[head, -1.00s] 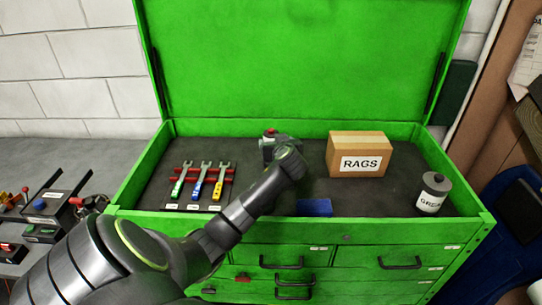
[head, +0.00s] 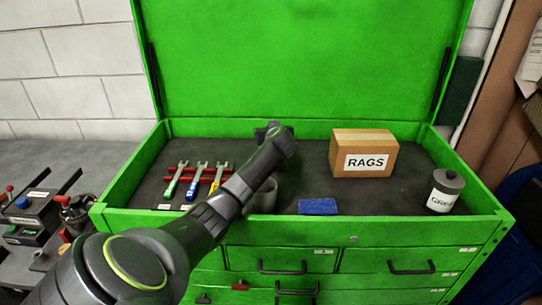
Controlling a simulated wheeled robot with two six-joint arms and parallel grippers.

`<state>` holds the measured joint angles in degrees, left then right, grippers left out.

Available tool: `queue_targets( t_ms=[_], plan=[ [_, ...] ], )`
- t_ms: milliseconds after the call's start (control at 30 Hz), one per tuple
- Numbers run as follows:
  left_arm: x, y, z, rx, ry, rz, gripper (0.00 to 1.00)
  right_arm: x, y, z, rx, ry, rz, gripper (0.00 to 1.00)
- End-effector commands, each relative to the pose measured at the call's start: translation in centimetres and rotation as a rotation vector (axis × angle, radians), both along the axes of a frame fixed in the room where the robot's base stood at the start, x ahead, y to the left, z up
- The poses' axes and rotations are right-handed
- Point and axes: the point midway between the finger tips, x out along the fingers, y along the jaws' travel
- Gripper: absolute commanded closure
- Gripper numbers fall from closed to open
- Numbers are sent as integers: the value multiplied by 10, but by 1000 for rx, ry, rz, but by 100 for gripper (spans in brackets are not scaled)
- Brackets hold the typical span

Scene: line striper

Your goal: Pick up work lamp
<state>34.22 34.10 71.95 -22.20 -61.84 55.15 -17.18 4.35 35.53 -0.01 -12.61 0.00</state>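My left arm reaches from the lower left over the open green tool chest. Its gripper end (head: 272,132) is at the back middle of the chest's top tray, turned away from me. The fingers are hidden or too small to read, so I cannot tell if they hold anything. I cannot make out a work lamp clearly; one may be hidden behind my arm or gripper. A grey cylindrical thing (head: 265,197) shows partly beside my forearm, near the tray's front edge. My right gripper is not in view.
The green chest (head: 470,215) holds several wrenches (head: 195,180) on a red rack at left, a blue block (head: 318,207) at the front, a RAGS box (head: 363,153) and a GREASE can (head: 445,191) at right. Its raised lid stands behind. A grey bench with clutter lies left.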

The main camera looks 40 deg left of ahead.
Motion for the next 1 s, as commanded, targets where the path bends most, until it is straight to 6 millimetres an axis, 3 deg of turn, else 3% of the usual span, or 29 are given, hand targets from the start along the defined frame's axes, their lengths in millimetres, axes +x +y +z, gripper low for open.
queue_targets(
  t_ms=[367,900,1000],
  plan=[
    [4,5,-1,0,-1,0,24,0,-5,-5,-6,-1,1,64],
    [4,5,-2,-1,-1,0,95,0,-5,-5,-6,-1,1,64],
    [4,5,0,1,-2,-1,97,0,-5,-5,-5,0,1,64]
  ],
)
